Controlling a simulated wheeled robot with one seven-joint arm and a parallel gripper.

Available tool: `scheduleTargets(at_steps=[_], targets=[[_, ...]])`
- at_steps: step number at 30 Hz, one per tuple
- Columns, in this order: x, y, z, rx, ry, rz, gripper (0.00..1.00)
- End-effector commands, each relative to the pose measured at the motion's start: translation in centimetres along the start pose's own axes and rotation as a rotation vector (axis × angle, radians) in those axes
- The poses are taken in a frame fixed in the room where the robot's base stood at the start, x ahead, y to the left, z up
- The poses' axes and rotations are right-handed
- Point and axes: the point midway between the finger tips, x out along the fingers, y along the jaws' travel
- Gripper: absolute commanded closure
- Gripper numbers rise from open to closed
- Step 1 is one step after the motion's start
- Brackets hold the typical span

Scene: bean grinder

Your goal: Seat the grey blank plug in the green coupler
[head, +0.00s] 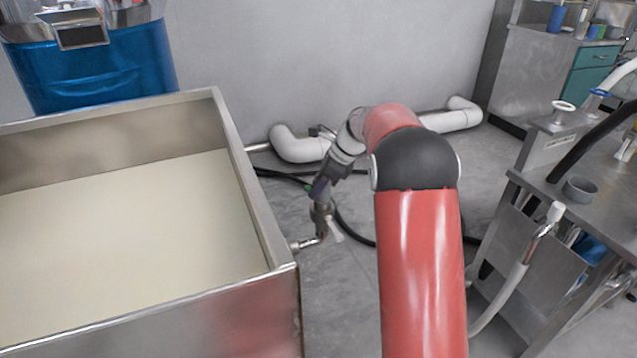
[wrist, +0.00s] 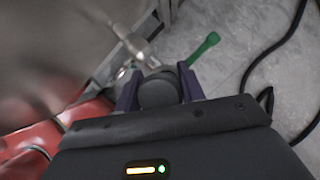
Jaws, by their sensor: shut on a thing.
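My gripper (wrist: 158,86) is shut on the grey blank plug (wrist: 158,92), a dark round piece between its two purple fingers in the wrist view. A green lever (wrist: 204,48) sticks out just beyond the right finger and seems to belong to the green coupler, whose body is mostly hidden behind the plug. A metal pipe fitting (wrist: 134,46) lies just beyond the plug. I cannot tell whether plug and coupler touch. In the head view my gripper (head: 321,208) points down beside the tank's right wall, above a short metal outlet (head: 306,243); the plug is not distinguishable there.
A large open steel tank (head: 255,190) fills the left. White pipes (head: 297,147) run along the back wall, and a black hose (head: 350,232) lies on the floor behind my gripper. A steel bench (head: 600,150) with a white-ended hose (head: 520,270) stands right.

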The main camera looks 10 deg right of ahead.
Motion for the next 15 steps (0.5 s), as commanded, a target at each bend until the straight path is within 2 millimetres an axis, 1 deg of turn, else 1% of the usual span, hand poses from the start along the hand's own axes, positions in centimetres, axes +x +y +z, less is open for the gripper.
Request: scheduleTargets(at_steps=[15], targets=[[1.1,0.0,-0.6,0.0,-0.001,0.0,0.98]])
